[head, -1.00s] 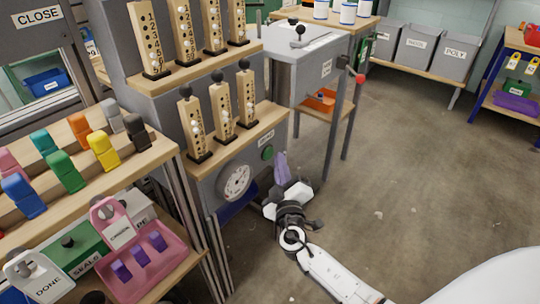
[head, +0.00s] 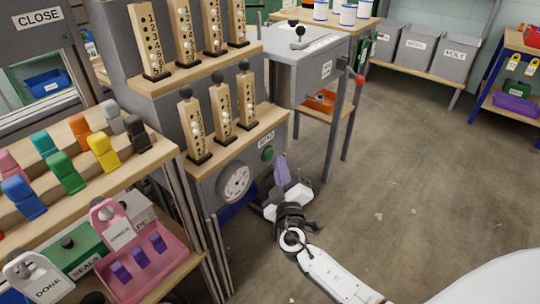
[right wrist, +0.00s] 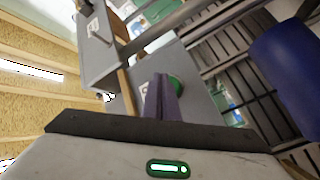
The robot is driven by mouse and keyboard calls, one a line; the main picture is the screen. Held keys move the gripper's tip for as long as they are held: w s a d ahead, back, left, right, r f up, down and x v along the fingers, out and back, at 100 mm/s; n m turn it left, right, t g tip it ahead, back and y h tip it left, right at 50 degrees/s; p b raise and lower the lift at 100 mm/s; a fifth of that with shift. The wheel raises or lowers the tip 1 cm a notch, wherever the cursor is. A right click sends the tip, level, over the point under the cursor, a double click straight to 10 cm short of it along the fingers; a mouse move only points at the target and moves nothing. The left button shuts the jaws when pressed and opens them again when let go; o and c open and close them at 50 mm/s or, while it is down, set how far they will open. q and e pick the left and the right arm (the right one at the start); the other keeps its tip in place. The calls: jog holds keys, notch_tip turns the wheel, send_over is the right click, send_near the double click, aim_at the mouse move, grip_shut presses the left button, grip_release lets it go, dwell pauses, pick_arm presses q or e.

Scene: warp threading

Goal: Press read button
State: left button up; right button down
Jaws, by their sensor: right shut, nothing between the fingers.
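The green read button (head: 267,154) sits on the grey front of the machine, just under a small label plate (head: 266,138) and right of a round dial (head: 235,182). My right gripper (head: 281,164) is shut and empty, its purple fingers pointing up just below and right of the button. A gap seems to show between them in the head view. In the right wrist view the shut fingers (right wrist: 162,84) stand in front of the grey panel, and the green button (right wrist: 177,85) shows partly behind them. I cannot tell there whether they touch. My left gripper is not in view.
Wooden shelves (head: 190,70) with numbered peg posts stand above the button. A pink tray (head: 165,262) and coloured clips are at the left. A side cabinet with a red-knobbed lever (head: 359,78) stands to the right. The floor (head: 420,180) at right is clear.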

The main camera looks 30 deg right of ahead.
dwell(0.8)
pick_arm(q)
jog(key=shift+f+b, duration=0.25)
jog(key=shift+b, duration=0.2)
pick_arm(e)
jog(key=shift+w+a, duration=0.15)
jog(key=shift+w, duration=0.25)
pick_arm(q)
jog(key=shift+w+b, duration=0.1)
jog(key=shift+b, duration=0.35)
pick_arm(e)
jog(key=shift+w+a, duration=0.2)
jog(key=shift+w, duration=0.2)
jog(key=shift+s+d, duration=0.35)
jog(key=shift+s, duration=0.45)
